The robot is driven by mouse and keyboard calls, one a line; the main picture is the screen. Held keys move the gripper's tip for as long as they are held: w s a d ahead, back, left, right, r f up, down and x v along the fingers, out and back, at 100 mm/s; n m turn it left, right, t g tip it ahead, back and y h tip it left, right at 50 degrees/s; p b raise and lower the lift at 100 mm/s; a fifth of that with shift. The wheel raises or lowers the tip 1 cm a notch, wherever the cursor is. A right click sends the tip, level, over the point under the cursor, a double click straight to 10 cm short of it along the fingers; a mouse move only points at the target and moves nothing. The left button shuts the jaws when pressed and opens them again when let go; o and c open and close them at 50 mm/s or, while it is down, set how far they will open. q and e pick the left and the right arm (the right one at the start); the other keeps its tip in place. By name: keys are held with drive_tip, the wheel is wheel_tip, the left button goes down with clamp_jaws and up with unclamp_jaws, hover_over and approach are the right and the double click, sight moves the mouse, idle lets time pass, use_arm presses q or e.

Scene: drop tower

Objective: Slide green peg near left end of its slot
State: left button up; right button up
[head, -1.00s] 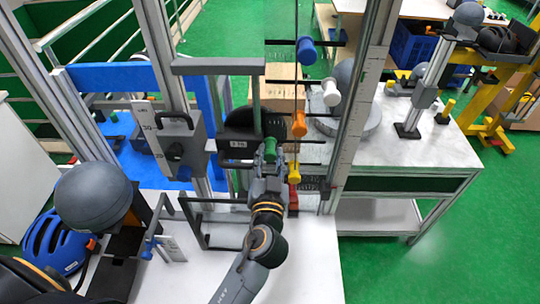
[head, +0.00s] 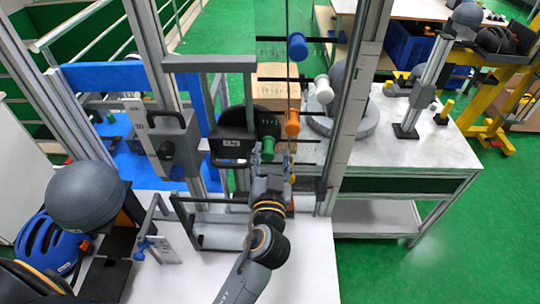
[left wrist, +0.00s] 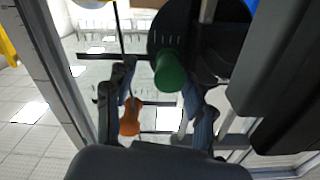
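The green peg (head: 267,148) stands out from the drop tower in front of the black round weight, left of the orange peg (head: 292,122). My left gripper (head: 272,158) is at the green peg with its fingers spread apart. In the left wrist view the green peg (left wrist: 169,73) shows between the open fingers (left wrist: 158,98), closer to the right finger; I cannot tell whether they touch. An orange peg (left wrist: 130,117) is beside the left finger there. The green peg's slot is partly hidden, so its exact position along it is unclear. My right gripper is not in view.
A white peg (head: 324,90) and a blue peg (head: 297,46) sit higher on the tower. A metal upright (head: 345,130) stands close right of my gripper. The white table (head: 300,265) is clear in front.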

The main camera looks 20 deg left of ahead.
use_arm(q)
drive_tip(key=shift+s, duration=0.15)
drive_tip(key=v, duration=1.2)
